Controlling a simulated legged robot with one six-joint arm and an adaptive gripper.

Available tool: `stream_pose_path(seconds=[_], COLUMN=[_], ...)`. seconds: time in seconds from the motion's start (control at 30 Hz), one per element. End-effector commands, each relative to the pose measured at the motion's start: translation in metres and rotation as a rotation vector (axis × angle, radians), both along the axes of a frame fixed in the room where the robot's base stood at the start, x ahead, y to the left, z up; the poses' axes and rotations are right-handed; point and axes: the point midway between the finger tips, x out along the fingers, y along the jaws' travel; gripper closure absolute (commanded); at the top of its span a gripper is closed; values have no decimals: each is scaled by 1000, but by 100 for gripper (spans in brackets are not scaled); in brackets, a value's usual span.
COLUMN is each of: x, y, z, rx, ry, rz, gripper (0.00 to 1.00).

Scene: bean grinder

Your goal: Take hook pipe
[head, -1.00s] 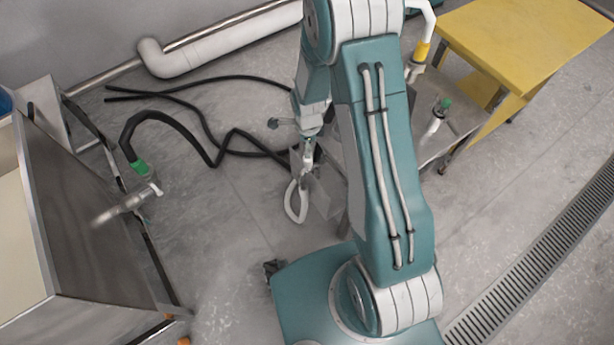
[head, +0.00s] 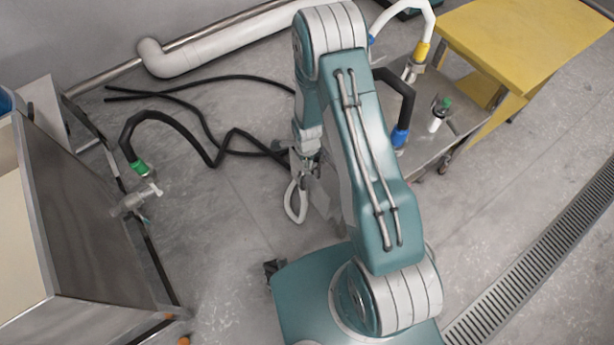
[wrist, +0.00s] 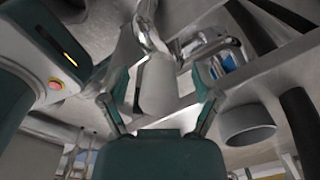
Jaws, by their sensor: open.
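My gripper (wrist: 160,92) is open in the wrist view, its two fingers apart on either side of a pale cylindrical part (wrist: 158,85). I cannot tell whether they touch it. A shiny curved metal piece (wrist: 148,28) rises behind that part. In the head view my gripper (head: 306,160) points down at the end of my arm, near a white loop (head: 294,203), and is partly hidden. Several hooked pipes show: a white one with a yellow collar (head: 421,50), a black one with a blue collar (head: 400,132), and a black hose with a green collar (head: 139,168). I cannot tell which is the hook pipe.
A metal cabinet (head: 95,230) stands at left. A low metal cart (head: 440,150) and yellow table (head: 530,35) stand at right. Black hoses (head: 200,120) lie on the floor near a white wall pipe (head: 220,42). Floor is clear left of my base.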

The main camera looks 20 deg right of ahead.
Motion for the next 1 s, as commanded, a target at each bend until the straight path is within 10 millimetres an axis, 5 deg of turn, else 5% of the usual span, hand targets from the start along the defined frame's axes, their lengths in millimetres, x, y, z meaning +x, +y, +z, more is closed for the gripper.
stream_pose_path(seconds=[0.1, 0.27, 0.3, 0.73, 1.0], x=[0, 0, 0, 0, 0], y=[0, 0, 0, 0, 2], z=[0, 0, 0, 3, 31], rx=[0, 0, 0, 0, 0], ry=[0, 0, 0, 0, -3], rz=[0, 0, 0, 0, 0], gripper=[24, 95, 100, 100, 100])
